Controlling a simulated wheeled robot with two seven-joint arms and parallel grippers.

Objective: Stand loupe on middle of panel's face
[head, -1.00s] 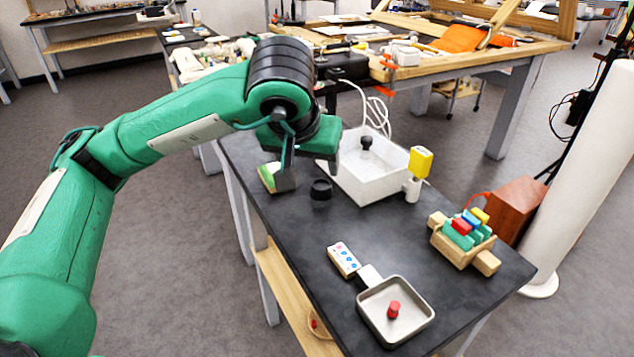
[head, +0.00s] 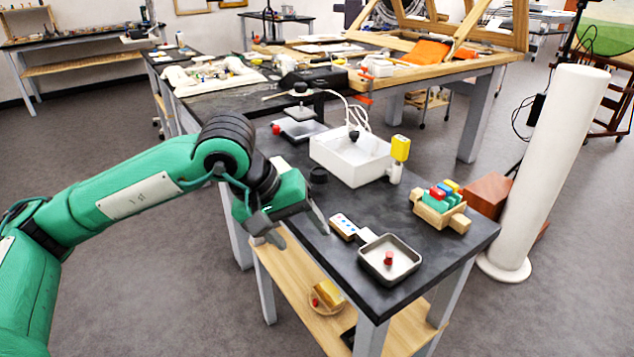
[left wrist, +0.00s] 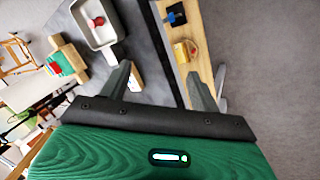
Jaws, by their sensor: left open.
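A short black cylinder (head: 318,175), which looks like the loupe, stands upright on the dark tabletop beside the white box. I cannot say for sure which thing is the panel; a yellow-gold piece (head: 328,292) lies on a round wooden base on the lower shelf, and it also shows in the left wrist view (left wrist: 183,51). My left gripper (head: 297,230) is open and empty at the table's left edge, nearer than the black cylinder. Its two spread fingers show in the left wrist view (left wrist: 160,72). My right gripper is not in view.
On the dark table (head: 345,270) stand a white box (head: 350,160), a dotted block (head: 343,226), a metal tray (head: 400,262) with a red piece (head: 388,257), and a wooden rack (head: 440,210). A white column (head: 550,165) stands at right. Floor at left is clear.

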